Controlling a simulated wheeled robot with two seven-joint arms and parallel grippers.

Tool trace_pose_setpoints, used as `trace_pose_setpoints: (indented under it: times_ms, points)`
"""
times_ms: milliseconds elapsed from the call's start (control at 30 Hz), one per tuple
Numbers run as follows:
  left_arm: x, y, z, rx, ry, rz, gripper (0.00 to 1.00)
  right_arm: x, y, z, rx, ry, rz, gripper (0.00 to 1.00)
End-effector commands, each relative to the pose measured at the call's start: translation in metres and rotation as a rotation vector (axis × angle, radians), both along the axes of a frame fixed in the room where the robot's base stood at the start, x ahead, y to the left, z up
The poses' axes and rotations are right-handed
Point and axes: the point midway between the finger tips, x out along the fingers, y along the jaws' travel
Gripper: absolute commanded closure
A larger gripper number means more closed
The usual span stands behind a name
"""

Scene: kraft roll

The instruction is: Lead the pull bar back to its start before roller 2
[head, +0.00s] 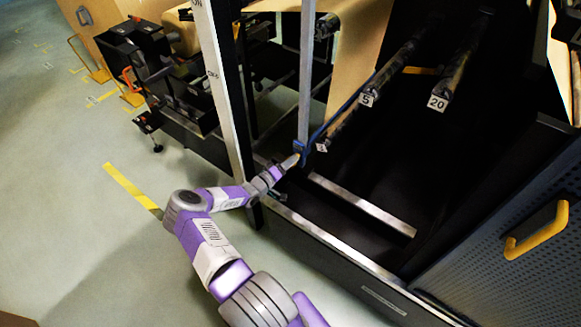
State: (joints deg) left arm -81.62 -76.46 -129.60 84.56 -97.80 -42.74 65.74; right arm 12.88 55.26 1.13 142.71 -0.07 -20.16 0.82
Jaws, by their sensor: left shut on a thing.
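My left arm reaches in from the lower left, and its gripper (297,159) is shut at the lower end of a blue piece (299,147), which looks like the end of the pull bar. A thin blue line runs from there up and right along the edge of the brown kraft web (357,50). The fingertips are small and partly hidden. No tag reading 2 can be made out, so I cannot tell which roller is roller 2. My right gripper is out of view.
Rollers tagged 5 (366,99) and 20 (437,103) cross the dark machine interior. A pale upright post (222,90) stands left of the gripper. A low metal rail (360,205) lies below. A panel with a yellow handle (536,239) is at right.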

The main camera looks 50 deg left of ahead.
Motion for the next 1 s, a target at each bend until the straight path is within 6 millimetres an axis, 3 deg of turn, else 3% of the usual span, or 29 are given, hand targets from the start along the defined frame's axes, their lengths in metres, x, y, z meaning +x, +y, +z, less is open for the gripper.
trace_pose_setpoints:
  times_ms: [133, 567, 1000]
  points:
    - [-0.001, 0.003, 0.013, 0.005, -0.004, 0.001, 0.99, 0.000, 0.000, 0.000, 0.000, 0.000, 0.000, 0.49]
    - [0.000, 0.002, 0.015, 0.005, -0.004, 0.001, 0.99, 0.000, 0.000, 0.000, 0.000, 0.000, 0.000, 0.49]
    - [0.002, -0.006, 0.080, 0.006, -0.005, -0.003, 0.99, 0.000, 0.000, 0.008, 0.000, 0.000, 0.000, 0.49]
